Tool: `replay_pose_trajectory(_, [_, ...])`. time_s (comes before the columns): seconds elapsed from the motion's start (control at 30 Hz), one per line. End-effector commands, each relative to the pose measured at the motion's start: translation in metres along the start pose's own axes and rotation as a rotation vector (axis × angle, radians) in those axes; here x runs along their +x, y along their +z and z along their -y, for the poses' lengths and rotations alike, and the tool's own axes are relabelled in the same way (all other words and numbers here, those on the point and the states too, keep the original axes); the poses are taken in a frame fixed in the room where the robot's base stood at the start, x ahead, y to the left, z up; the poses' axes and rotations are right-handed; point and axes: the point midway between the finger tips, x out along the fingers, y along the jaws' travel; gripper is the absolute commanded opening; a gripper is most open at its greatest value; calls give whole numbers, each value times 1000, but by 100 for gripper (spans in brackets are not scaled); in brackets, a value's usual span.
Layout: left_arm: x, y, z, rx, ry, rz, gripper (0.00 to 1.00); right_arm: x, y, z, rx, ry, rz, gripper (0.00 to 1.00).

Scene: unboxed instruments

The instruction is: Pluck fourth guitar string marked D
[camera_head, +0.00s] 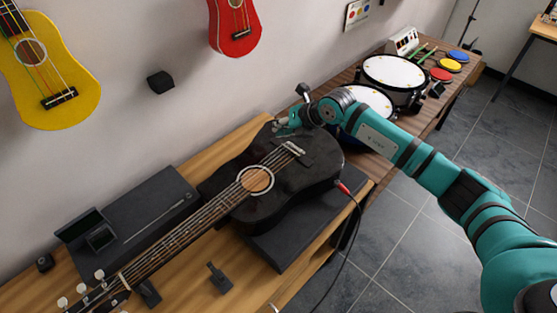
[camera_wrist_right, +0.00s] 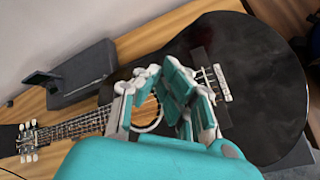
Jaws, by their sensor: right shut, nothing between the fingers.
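A black guitar (camera_head: 318,160) lies face up on the wooden table, its neck toward the lower left. Its strings (camera_head: 205,217) run from the headstock over the round soundhole (camera_head: 257,179) to the bridge (camera_head: 291,149). The strings are too small to single out the D string, and no mark is readable. My right gripper (camera_head: 287,126) is at the far side of the guitar body near the bridge. In the right wrist view the shut, empty gripper (camera_wrist_right: 167,82) appears over the guitar body (camera_wrist_right: 250,75), hiding part of the soundhole and strings. My left gripper is not in view.
A dark case (camera_head: 135,220) with a small open device (camera_head: 90,232) lies behind the neck. A red-tipped cable (camera_head: 343,188) leaves the guitar's near side. Drums (camera_head: 395,72) stand at the right back. Yellow (camera_head: 65,100) and red (camera_head: 235,40) ukuleles hang on the wall.

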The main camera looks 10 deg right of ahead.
Motion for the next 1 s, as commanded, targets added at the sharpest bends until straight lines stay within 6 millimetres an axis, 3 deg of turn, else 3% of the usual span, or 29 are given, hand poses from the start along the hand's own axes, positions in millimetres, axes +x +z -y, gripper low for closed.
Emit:
replay_pose_trajectory(0.37, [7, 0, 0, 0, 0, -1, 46, 7, -5, 4, 1, 3, 0, 0])
replay_pose_trajectory(1.0, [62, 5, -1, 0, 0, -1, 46, 61, -44, 42, 1, 5, 0, 0])
